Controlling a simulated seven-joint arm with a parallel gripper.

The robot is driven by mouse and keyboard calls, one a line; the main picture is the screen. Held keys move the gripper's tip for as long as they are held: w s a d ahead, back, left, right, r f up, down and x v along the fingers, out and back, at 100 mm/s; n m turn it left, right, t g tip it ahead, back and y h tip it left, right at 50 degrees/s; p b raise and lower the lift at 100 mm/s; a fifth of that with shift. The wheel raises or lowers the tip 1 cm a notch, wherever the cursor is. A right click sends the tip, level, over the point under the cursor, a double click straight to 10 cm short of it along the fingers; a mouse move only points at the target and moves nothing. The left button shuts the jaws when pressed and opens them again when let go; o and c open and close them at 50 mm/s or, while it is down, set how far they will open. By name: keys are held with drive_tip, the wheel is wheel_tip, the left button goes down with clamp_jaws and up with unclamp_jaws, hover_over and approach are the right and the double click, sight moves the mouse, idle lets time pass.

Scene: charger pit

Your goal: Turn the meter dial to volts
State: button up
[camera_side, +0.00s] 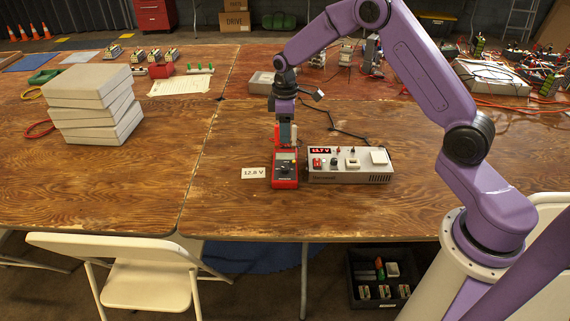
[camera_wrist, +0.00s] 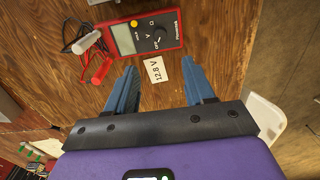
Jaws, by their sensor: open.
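The red meter (camera_side: 285,168) lies on the wooden table, just left of a power supply box. It also shows in the wrist view (camera_wrist: 124,40), with a grey screen and a round black dial (camera_wrist: 158,38). Letters ring the dial, but I cannot tell which one its pointer marks. My gripper (camera_side: 286,143) hangs over the far end of the meter in the side view. In the wrist view my gripper (camera_wrist: 158,64) has its two blue fingers wide apart with nothing held between them. The meter and dial lie beyond the fingertips.
A white card reading 12.8 V (camera_side: 253,173) lies left of the meter. The power supply (camera_side: 350,165) shows a red 12.7 V. Red and white probes (camera_wrist: 100,70) with leads lie beside the meter. A stack of pale boxes (camera_side: 95,103) stands left; the table's front left is clear.

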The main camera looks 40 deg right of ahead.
sight(285, 168)
wheel_tip(285, 168, down, 13)
drive_tip(key=shift+f, duration=0.2)
idle(0.4)
clamp_jaws()
